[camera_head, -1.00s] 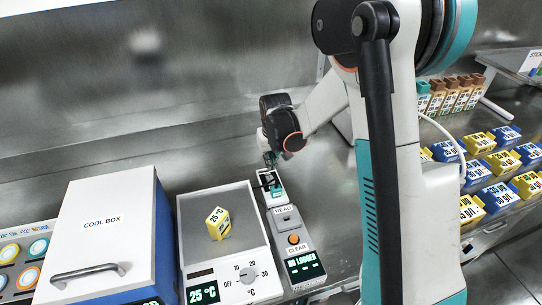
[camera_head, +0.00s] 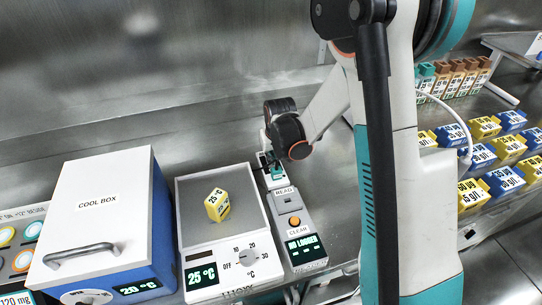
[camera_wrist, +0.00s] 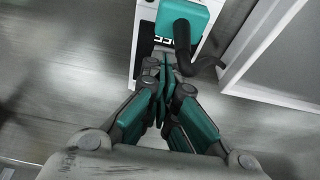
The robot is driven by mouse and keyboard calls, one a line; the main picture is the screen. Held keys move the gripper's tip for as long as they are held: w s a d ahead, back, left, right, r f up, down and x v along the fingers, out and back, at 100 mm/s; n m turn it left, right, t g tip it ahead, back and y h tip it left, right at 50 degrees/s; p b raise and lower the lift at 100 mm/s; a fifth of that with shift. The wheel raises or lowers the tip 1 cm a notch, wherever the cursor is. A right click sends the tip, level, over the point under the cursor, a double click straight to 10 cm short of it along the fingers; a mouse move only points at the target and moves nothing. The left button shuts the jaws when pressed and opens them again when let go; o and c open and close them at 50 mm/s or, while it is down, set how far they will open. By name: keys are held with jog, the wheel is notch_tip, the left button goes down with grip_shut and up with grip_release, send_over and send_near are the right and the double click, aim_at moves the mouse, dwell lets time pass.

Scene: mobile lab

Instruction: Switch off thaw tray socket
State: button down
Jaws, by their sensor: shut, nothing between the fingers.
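The thaw tray (camera_head: 186,222) has a lit 25 °C display and a dial (camera_head: 250,259) marked OFF, 10, 20, 30. A yellow 25 °C box (camera_head: 217,205) stands on it. Behind the logger reader is a small white socket unit (camera_head: 276,183), partly hidden by my gripper (camera_head: 274,170). In the wrist view the white socket strip (camera_wrist: 141,45) carries a teal plug (camera_wrist: 190,14) with a black cord and a dark switch-like part. My gripper (camera_wrist: 163,85) is shut and empty, its fingertips at the strip's near end. I cannot tell whether they touch it, nor the switch's position.
A cool box (camera_head: 97,225) stands left of the tray. The reader (camera_head: 292,222) with READ and CLEAR buttons is right of it. Several blue and yellow boxes (camera_head: 505,180) and a row of brown-topped boxes (camera_head: 457,78) are at right. A metal wall (camera_head: 200,80) rises behind.

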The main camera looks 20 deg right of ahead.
jog(key=shift+w, duration=0.1)
jog(key=shift+w, duration=0.7)
jog(key=shift+r+p, duration=0.45)
jog(key=shift+r, duration=0.05)
jog(key=p+v, duration=0.2)
jog(key=v, duration=0.1)
jog(key=shift+w+r, duration=0.15)
jog(key=s+r+p, duration=0.2)
jog(key=s+r, duration=0.3)
jog(key=r, duration=0.3)
jog(key=shift+s+p, duration=0.35)
jog(key=shift+s, duration=0.05)
